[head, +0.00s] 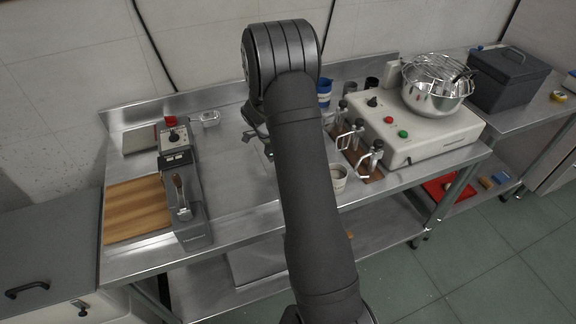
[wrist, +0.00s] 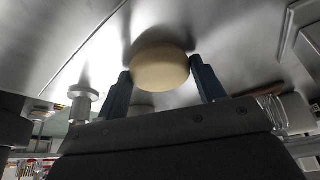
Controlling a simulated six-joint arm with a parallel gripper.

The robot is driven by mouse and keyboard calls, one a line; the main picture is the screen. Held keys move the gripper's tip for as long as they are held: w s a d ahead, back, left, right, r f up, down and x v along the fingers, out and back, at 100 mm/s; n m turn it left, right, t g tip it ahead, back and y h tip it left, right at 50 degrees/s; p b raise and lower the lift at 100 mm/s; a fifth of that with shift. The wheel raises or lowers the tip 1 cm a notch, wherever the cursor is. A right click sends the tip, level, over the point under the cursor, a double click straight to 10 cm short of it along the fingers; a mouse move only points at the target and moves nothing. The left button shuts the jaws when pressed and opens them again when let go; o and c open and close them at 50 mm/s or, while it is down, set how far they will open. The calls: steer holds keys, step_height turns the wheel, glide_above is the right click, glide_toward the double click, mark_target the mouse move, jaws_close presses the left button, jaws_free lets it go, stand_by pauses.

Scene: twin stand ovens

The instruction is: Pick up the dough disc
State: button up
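The dough disc (wrist: 160,68) is a pale cream, round, thick piece in the wrist view. It sits between the two dark blue-grey fingers of my gripper (wrist: 160,72), filling nearly the whole gap between their tips. Whether the fingers press on it is not clear. A dark shadow lies on the steel surface beside the disc; I cannot tell whether the disc rests on it. In the head view my gripper (head: 254,135) is over the steel table, partly hidden behind my arm. The disc is not discernible there.
A wooden board (head: 136,209) and a grey device (head: 185,210) stand left on the steel table (head: 235,187). A control box (head: 415,130) bears a metal bowl (head: 437,95) at right. A white cup (head: 338,177) stands near the front edge. Open steel lies around my gripper.

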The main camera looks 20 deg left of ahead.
steer(key=c, duration=0.3)
steer(key=shift+r, duration=0.15)
